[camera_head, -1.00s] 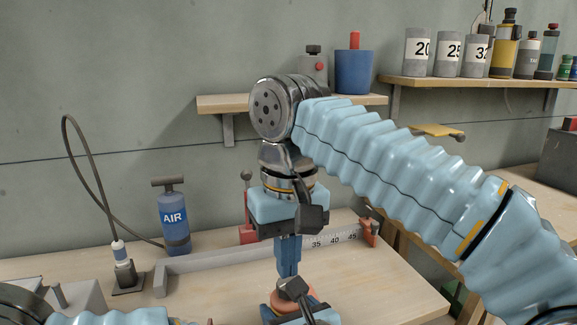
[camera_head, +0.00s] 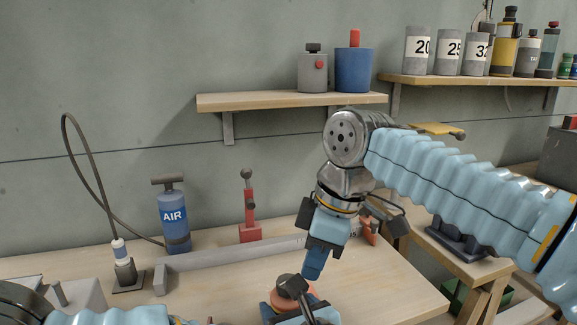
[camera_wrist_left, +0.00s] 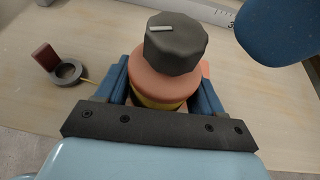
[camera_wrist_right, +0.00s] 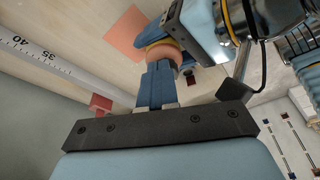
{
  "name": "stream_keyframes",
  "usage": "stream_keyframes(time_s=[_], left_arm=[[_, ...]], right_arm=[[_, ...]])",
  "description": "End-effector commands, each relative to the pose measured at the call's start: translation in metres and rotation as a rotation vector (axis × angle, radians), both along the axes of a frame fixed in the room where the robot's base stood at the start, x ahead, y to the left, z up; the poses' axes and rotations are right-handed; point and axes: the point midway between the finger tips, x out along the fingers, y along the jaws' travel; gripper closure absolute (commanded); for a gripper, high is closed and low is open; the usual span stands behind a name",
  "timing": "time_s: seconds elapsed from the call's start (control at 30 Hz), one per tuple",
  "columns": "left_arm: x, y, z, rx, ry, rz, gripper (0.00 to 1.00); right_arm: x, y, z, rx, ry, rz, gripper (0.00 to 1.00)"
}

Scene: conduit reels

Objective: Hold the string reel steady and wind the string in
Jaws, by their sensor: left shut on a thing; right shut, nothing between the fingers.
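The string reel (camera_wrist_left: 160,80) has salmon flanges, a yellow wound band and a dark faceted knob (camera_wrist_left: 176,40) with a white mark on top. It stands upright on the bench. My left gripper (camera_wrist_left: 163,95) is shut on it, one blue finger on each side. In the head view the reel (camera_head: 277,298) is partly hidden by the left gripper. Yellow string (camera_wrist_left: 88,82) runs left from the reel to a grey ring with a red-brown block (camera_wrist_left: 68,72). My right gripper (camera_head: 313,272) is shut and empty, apart from the knob, up and to its right, with fingers tilted.
A ruled grey rail (camera_head: 210,265) crosses the bench behind the reel. A red stand (camera_head: 249,215), a blue AIR pump (camera_head: 174,220) and its hose stand further back. A salmon patch (camera_wrist_right: 127,30) lies on the bench beside the reel. The bench front right is clear.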

Motion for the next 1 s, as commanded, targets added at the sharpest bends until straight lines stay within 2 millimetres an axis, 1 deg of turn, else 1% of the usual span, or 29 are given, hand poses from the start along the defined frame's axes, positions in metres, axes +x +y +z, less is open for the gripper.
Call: stream_keyframes(time_s=[0.1, 0.3, 1.0], left_arm=[[0.0, 0.001, -0.001, 0.001, 0.003, 0.002, 0.7], [0.0, 0.001, -0.001, 0.001, 0.003, 0.002, 0.7], [0.0, 0.001, -0.001, 0.002, 0.003, 0.001, 0.7]], right_arm=[[0.0, -0.001, -0.013, -0.002, 0.002, -0.002, 1.0], [0.0, 0.0, -0.023, -0.001, 0.002, -0.002, 1.0], [0.0, 0.003, -0.024, -0.001, 0.0, -0.001, 1.0]])
